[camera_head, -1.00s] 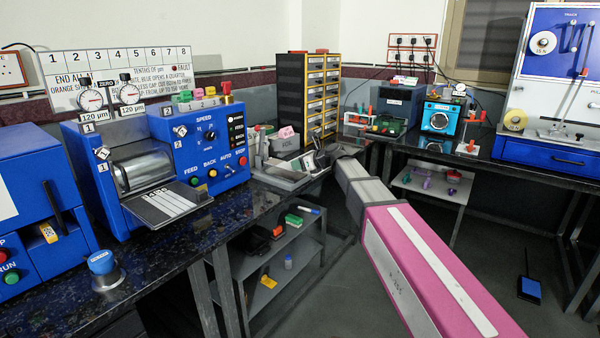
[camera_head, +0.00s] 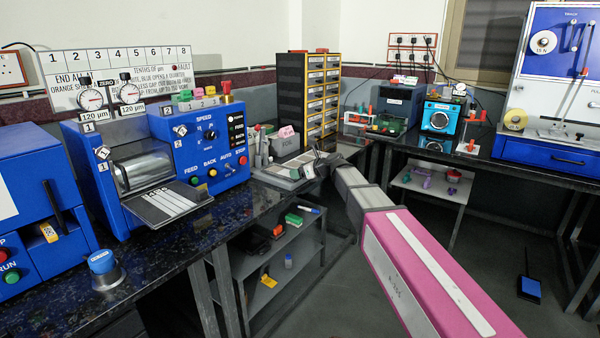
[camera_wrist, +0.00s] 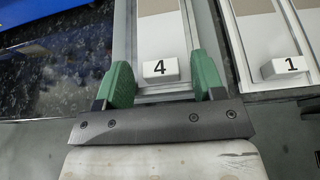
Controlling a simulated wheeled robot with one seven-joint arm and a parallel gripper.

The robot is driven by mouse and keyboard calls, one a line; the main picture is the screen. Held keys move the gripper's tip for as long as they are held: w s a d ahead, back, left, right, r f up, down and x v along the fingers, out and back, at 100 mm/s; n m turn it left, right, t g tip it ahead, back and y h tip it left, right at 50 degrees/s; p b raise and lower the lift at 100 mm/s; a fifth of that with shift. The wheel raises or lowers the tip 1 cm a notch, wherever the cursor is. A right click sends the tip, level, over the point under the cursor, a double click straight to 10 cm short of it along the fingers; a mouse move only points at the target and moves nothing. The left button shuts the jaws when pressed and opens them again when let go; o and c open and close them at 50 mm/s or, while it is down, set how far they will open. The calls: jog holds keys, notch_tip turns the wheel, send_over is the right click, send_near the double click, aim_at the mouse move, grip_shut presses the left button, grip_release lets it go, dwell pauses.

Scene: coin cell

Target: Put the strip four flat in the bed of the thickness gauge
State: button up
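Strip four (camera_wrist: 158,32) is a pale strip with a tan upper part, and a white block marked 4 (camera_wrist: 161,69) stands at its near end. It lies lengthwise in the wrist view. My gripper (camera_wrist: 164,82) has two green fingers spread apart, one on each side of the block. Whether the fingers touch the strip's edges I cannot tell. In the head view my gripper (camera_head: 310,168) is small and low over the grey tray (camera_head: 268,180) on the left bench. I cannot surely pick out the thickness gauge.
A strip marked 1 (camera_wrist: 289,68) lies just right of strip four. A blue roller machine (camera_head: 150,165) with dials stands left of the tray. A black and yellow drawer rack (camera_head: 308,95) stands behind it. Open floor separates the left bench from the right bench (camera_head: 530,160).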

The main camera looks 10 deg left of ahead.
jog(key=shift+r, duration=0.1)
jog(key=v, duration=1.2)
jog(key=s+d+f+n+g+h, duration=0.1)
jog(key=s+d+f+n+h, duration=0.25)
jog(key=d+f+n, duration=0.45)
jog(key=s+d+f+n+g+h, duration=0.1)
jog(key=s+d+f+n+h, duration=0.25)
jog(key=d+f, duration=0.7)
jog(key=s+d+f+n+g+h, duration=0.3)
jog(key=s+d+f+n+h, duration=0.2)
jog(key=s+d+f+n, duration=0.6)
jog(key=s+d+f, duration=0.2)
jog(key=d, duration=0.2)
jog(key=shift+s+d+h, duration=0.3)
jog(key=shift+s+d, duration=0.05)
